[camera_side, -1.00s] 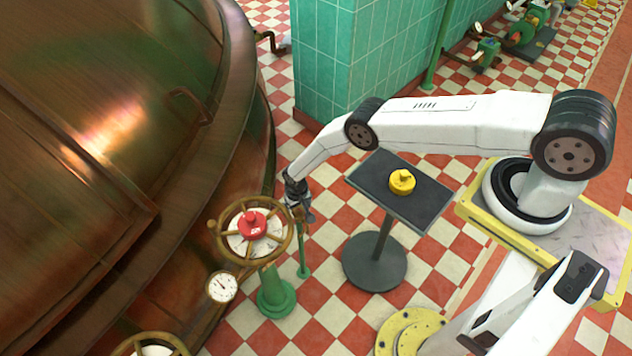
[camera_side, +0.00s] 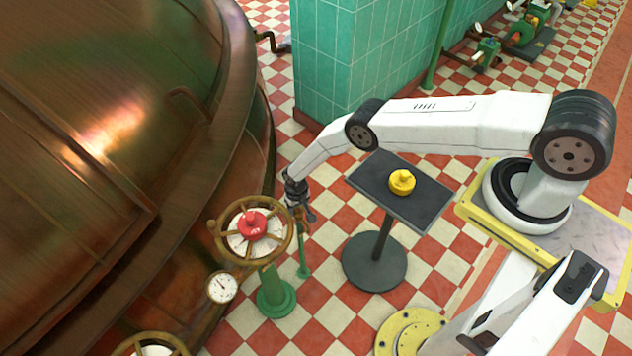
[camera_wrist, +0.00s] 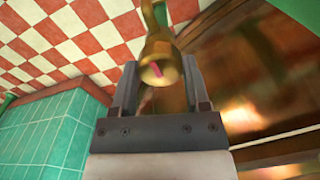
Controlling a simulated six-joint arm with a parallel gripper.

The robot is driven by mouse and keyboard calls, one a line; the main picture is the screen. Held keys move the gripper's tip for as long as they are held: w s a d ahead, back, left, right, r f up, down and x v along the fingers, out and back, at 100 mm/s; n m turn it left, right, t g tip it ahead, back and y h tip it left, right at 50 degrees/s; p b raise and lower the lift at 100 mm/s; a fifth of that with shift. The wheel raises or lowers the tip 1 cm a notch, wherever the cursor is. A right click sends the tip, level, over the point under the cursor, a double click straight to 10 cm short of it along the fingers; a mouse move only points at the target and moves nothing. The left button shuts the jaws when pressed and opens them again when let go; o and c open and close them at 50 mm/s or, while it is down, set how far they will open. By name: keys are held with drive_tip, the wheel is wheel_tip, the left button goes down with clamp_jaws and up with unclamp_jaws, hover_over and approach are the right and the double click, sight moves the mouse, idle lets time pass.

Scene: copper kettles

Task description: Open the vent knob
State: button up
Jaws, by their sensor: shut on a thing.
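The vent knob is a small brass knob with a red mark on its end; it shows in the wrist view (camera_wrist: 160,62) between the two fingers. My gripper (camera_wrist: 158,85) is shut on it, with one finger on either side. In the side view my gripper (camera_side: 301,212) is at the top of a thin green post (camera_side: 303,262), just right of the brass handwheel. The knob is small and largely hidden there.
The handwheel (camera_side: 286,243) with a red piece (camera_side: 252,225) at its centre stands close left of my gripper. A gauge (camera_side: 222,287) is below it. The copper kettle (camera_side: 90,190) fills the left. A dark stand (camera_side: 420,207) holds a yellow piece (camera_side: 402,181).

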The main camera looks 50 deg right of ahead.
drive_tip(key=n, duration=0.4)
drive_tip(key=shift+n, duration=0.4)
drive_tip(key=n, duration=0.4)
drive_tip(key=shift+n, duration=0.3)
drive_tip(key=n, duration=0.4)
drive_tip(key=shift+w+n, duration=0.1)
drive_tip(key=shift+n, duration=2)
drive_tip(key=o, duration=1.3)
drive_tip(key=shift+r, duration=0.25)
